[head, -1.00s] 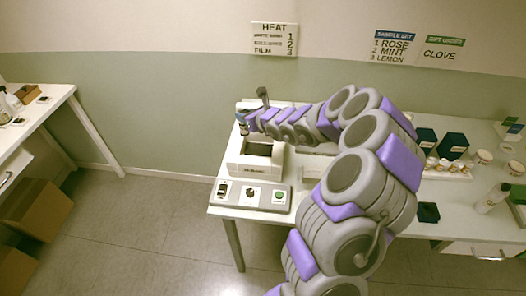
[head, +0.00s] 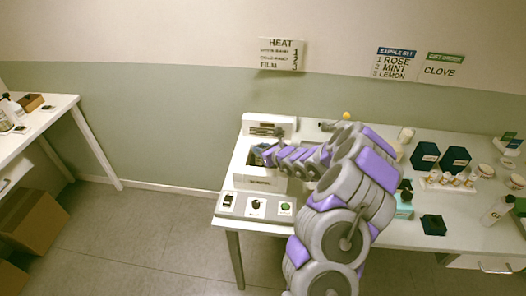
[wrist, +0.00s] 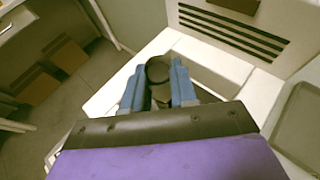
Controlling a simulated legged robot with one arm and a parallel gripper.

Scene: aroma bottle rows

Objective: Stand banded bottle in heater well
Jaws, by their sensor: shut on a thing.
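My gripper (head: 260,152) is over the open well of the white heater (head: 262,182) in the head view. In the wrist view its blue fingers (wrist: 158,78) are shut on a bottle whose round dark cap (wrist: 158,67) faces the camera. The bottle's body and band are mostly hidden by the fingers and cap. I cannot tell whether its base touches the well floor. The heater's pale rim (wrist: 215,84) shows around the fingers in the wrist view.
A control panel (head: 257,206) with a green button is at the heater's front. Dark boxes (head: 425,155), a rack of small jars (head: 450,182) and a white bottle (head: 497,210) stand on the right. Wall signs include HEAT (head: 282,54). Cartons (head: 35,220) sit on the floor at left.

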